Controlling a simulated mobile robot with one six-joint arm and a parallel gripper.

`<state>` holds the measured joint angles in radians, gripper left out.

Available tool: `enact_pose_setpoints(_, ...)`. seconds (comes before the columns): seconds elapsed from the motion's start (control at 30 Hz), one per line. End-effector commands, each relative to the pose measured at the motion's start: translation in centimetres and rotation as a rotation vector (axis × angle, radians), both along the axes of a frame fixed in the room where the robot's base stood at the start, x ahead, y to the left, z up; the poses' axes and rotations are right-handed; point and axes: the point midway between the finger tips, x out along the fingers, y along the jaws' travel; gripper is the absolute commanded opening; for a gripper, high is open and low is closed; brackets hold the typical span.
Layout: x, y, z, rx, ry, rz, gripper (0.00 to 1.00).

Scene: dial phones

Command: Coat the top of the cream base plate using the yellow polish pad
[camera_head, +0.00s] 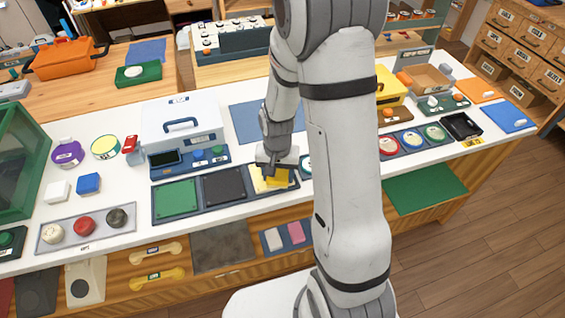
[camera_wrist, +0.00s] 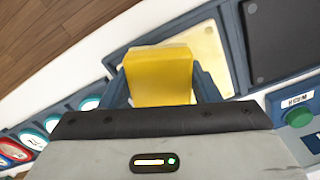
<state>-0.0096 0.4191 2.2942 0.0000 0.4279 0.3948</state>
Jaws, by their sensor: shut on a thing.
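My gripper (camera_head: 275,172) is shut on the yellow polish pad (camera_head: 277,179). In the wrist view the pad (camera_wrist: 160,76) sits between the two dark blue fingers of my gripper (camera_wrist: 162,85). The cream base plate (camera_head: 259,184) lies in the right-hand section of a dark blue tray. In the wrist view the plate (camera_wrist: 208,55) shows beside and beyond the pad. The pad is over the plate, but I cannot tell whether it touches it. The pad and gripper hide part of the plate.
The green plate (camera_head: 176,199) and black plate (camera_head: 224,187) share the tray, left of the cream one. A white machine with a blue panel (camera_head: 190,160) stands behind them. Round dials (camera_head: 411,138) sit in a tray to the right. My arm hides part of the counter.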

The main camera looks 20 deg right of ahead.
Motion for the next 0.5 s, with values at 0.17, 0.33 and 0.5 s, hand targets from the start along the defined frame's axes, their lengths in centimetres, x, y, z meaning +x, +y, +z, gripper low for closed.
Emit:
enact_pose_setpoints(0.17,-0.3,0.0,0.7,-0.001,0.001,-0.001,0.31)
enact_pose_setpoints(0.33,-0.3,-0.2,3.4,0.0,0.0,-0.003,0.31)
enact_pose_setpoints(0.5,-0.3,-0.2,5.0,0.0,0.0,-0.005,0.31)
